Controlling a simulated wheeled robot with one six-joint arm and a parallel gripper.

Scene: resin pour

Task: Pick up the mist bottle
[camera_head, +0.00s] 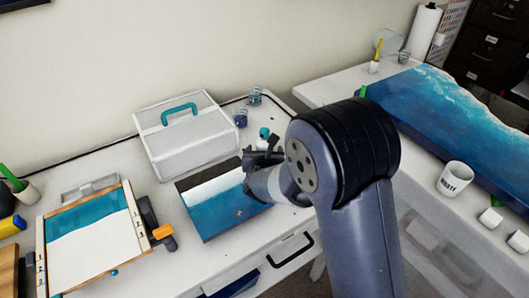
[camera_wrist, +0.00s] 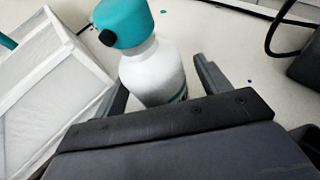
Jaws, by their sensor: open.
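The mist bottle (camera_wrist: 152,72) has a white body and a teal cap with a dark nozzle. It stands upright on the white table in the wrist view. Its lower part is hidden behind my gripper. My gripper (camera_wrist: 162,82) is open, with one finger on each side of the bottle. A gap shows on the right side; contact on the left cannot be told. In the head view the bottle's teal cap (camera_head: 264,132) shows just beyond my gripper (camera_head: 260,156), which hides most of its body.
A white box with a teal handle (camera_head: 183,131) stands left of the bottle. Small glass jars (camera_head: 241,118) are behind it. A blue-and-white painted panel (camera_head: 215,210) lies in front. A white cup (camera_head: 454,178) and large blue piece (camera_head: 425,105) are on the right table.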

